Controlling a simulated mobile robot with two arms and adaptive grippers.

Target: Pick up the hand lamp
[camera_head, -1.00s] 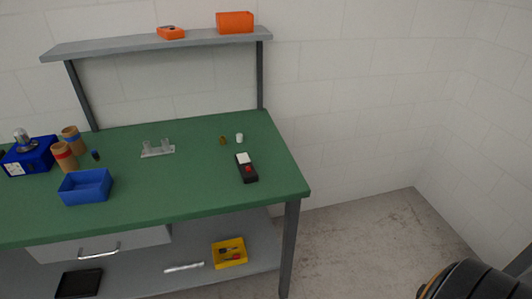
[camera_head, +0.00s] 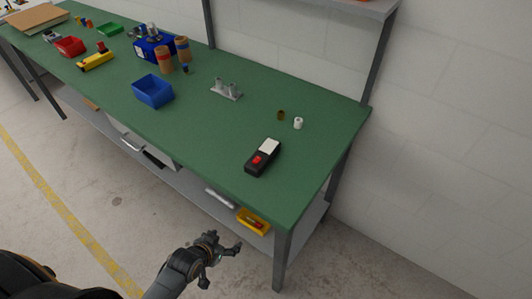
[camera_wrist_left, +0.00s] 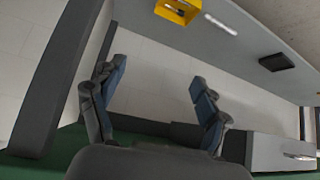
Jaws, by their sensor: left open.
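A black hand-held device with a white panel and a red button, which looks like the hand lamp (camera_head: 262,158), lies on the green bench top (camera_head: 205,128) near its right front corner. My left gripper (camera_head: 222,262) is open and empty, low in front of the bench and below the level of its top. It is well apart from the lamp. In the left wrist view its two fingers (camera_wrist_left: 157,75) stand apart with nothing between them. I cannot make out the lamp in that view. My right gripper is not in view.
The lower shelf (camera_wrist_left: 245,58) holds a yellow bin (camera_head: 254,221), a white bar (camera_head: 220,198) and a black tray (camera_wrist_left: 272,62). Bench space around the lamp is clear.

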